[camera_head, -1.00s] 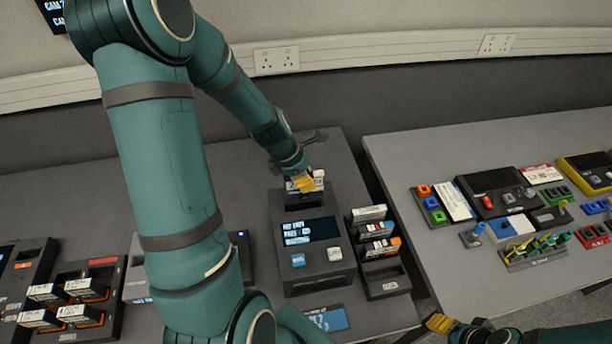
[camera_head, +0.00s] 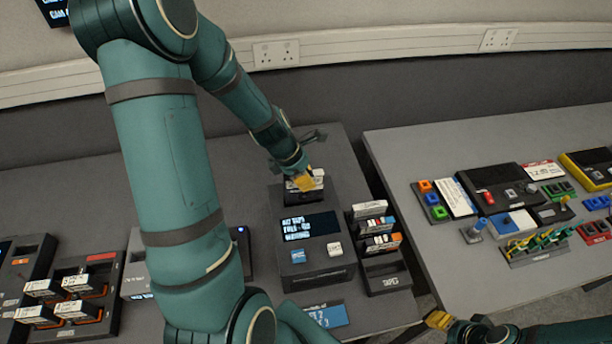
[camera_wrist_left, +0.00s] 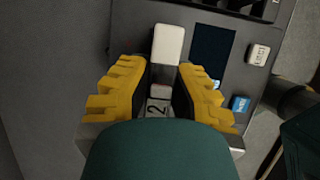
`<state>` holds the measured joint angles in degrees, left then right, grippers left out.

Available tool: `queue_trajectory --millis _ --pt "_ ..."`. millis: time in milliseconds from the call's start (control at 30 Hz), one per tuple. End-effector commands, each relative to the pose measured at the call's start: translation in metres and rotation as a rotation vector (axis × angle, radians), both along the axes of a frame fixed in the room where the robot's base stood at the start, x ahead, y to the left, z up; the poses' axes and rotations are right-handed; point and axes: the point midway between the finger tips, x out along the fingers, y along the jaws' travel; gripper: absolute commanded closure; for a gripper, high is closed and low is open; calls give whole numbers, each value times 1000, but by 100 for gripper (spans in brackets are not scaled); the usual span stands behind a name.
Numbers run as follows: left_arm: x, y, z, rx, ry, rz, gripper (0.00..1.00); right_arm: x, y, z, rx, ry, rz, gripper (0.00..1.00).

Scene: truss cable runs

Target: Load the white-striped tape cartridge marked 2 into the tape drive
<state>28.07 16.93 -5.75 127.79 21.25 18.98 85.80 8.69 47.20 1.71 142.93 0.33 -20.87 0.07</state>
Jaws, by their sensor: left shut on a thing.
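The tape drive (camera_head: 318,265) is a dark box with a lit screen and two small keys, standing on the left table. My left gripper (camera_head: 303,181) is at the drive's back end, shut on a cartridge (camera_head: 318,175) with white on it. In the left wrist view the gripper (camera_wrist_left: 163,92) has yellow ribbed fingers on either side of the cartridge, and a label reading 2 (camera_wrist_left: 156,107) shows between them. How deep the cartridge sits in the drive is hidden. My right gripper (camera_head: 438,320) is at the bottom edge, partly cut off, its opening unclear.
A tape rack (camera_head: 388,280) with several cartridges stands close to the drive's right. A tray (camera_head: 70,325) of several white-labelled cartridges is at lower left. A blue card (camera_head: 325,316) lies in front of the drive. The right table (camera_head: 420,150) holds other devices beyond a gap.

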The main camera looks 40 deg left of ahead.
Motion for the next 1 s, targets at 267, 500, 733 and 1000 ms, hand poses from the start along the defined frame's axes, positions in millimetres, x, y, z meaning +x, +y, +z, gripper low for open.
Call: queue_trajectory --millis 267,500,733,1000 --pt "0 0 0 0 0 0 100 0 0 0 0 0 0 53" --pt "0 0 -2 0 0 1 100 0 0 0 0 0 0 53" --pt "0 0 -2 0 0 0 100 0 0 0 0 0 0 53" --pt "0 0 -5 0 0 0 100 0 0 -2 0 0 0 53"
